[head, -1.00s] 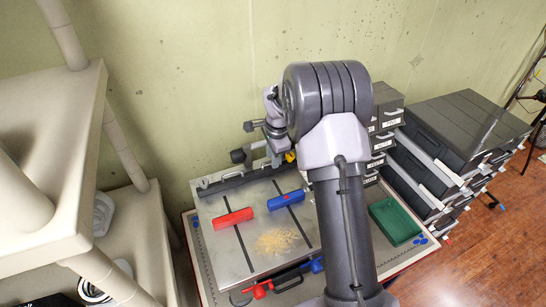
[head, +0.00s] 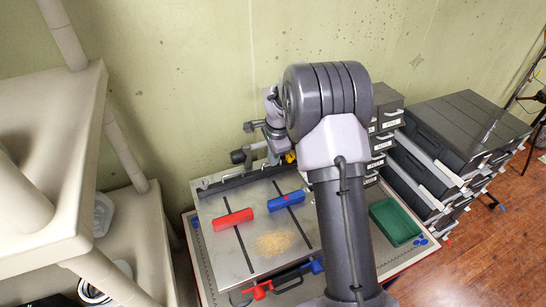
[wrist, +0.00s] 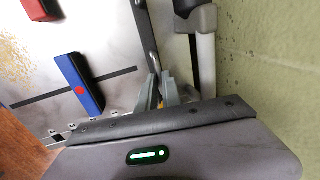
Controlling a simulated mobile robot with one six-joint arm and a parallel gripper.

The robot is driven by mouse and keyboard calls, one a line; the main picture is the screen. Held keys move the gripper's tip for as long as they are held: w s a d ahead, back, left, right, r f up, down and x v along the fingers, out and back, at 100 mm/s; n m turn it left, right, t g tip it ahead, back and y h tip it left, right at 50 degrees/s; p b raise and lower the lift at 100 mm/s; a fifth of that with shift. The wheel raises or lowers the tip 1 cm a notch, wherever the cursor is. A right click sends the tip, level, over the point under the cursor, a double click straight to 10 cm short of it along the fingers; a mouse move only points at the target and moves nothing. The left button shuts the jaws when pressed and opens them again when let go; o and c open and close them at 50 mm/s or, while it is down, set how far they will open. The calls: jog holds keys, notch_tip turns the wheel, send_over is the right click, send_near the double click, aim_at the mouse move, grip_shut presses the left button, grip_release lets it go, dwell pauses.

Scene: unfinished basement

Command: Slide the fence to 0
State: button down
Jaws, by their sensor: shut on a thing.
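The fence is a long dark bar (head: 238,181) lying along the back of the metal table top (head: 226,258). In the wrist view the bar (wrist: 145,32) runs down from the top edge to my fingers. My gripper (wrist: 157,88) is shut on the fence near its end, with a finger on each side. A small yellow bit shows between the fingers. In the head view my arm hides most of the gripper and the fence's right end. No scale reading at 0 is legible.
A red block (head: 233,218) and a blue block (head: 286,200) lie on the table top, with sawdust (head: 274,242) in front. A green tray (head: 394,221) is at the right. The wall is close behind. Drawer units (head: 460,130) stand right, a beige shelf (head: 60,150) left.

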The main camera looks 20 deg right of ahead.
dwell(0.8)
jog(key=shift+w+r+p, duration=0.15)
jog(key=shift+w+p, duration=0.25)
jog(key=shift+w, duration=1.25)
jog(key=c, duration=1.5)
grip_release()
jog(key=shift+w, duration=0.1)
